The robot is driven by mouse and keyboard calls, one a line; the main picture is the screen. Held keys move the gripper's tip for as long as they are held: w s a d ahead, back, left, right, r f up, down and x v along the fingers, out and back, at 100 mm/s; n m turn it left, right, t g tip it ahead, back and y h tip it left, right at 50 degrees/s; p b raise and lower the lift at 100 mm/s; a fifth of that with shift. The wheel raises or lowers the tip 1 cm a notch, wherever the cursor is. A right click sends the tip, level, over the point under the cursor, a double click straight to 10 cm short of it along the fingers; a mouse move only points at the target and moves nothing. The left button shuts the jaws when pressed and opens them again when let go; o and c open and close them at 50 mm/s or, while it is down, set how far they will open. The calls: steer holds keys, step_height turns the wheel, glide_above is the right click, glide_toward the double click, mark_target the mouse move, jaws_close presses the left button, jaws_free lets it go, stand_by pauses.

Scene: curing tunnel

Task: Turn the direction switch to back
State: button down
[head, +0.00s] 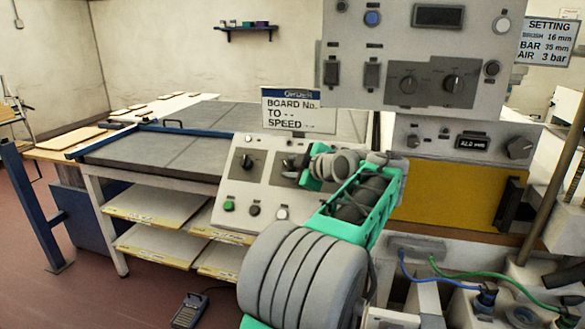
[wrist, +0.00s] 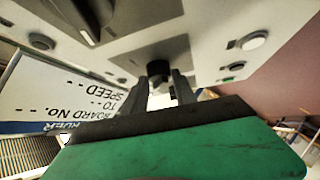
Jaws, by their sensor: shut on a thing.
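The sloped grey control panel (head: 262,185) stands in the middle of the head view. It carries a dark rotary knob (head: 247,161) at its upper left and a second dark knob (head: 287,164), partly hidden by my gripper (head: 300,172). In the wrist view my gripper (wrist: 163,84) has its two dark fingers on either side of a small black switch part (wrist: 158,70) and is shut on it. A larger dark knob (wrist: 85,18) shows at the upper left there. I cannot read any switch labels or tell which way the held switch points.
A green button (head: 229,206), a dark button and a pale button sit low on the panel. A sign reading "BOARD No." (head: 298,110) stands just behind it. The upright grey cabinet (head: 340,40) with more knobs rises at the right. A foot pedal (head: 189,310) lies on the floor.

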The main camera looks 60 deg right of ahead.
steer(key=shift+s+f, duration=0.1)
steer(key=c, duration=1.2)
jaws_free()
steer(key=shift+d, duration=0.15)
steer(key=shift+o, duration=1)
steer(key=v, duration=0.7)
steer(key=shift+s+a, duration=0.25)
